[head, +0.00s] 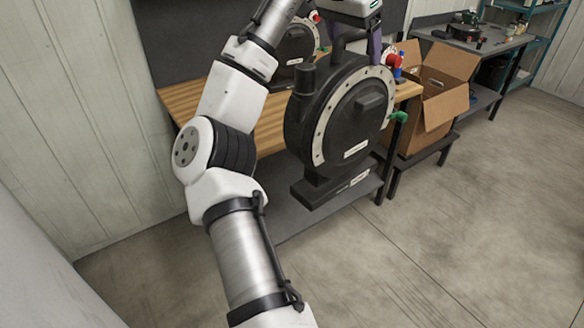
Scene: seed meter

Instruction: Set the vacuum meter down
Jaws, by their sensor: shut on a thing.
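The vacuum meter (345,115) is a large black round housing with a pale bolted ring on its face and a flat black foot below. It hangs upright in the head view, in front of the wooden bench, with its foot off the floor. My gripper (361,36) is above it, shut on its top handle; the fingers are partly hidden by the meter and the picture's top edge. A second, similar dark round meter (297,44) stands behind on the bench, partly covered by my arm and the held meter.
The wooden bench (185,97) has a grey lower shelf (290,220). Small red and blue items (396,62) are at its right end. An open cardboard box (445,80) stands to the right on a low dark stand. A grey worktable (490,42) is farther back. The concrete floor at right is clear.

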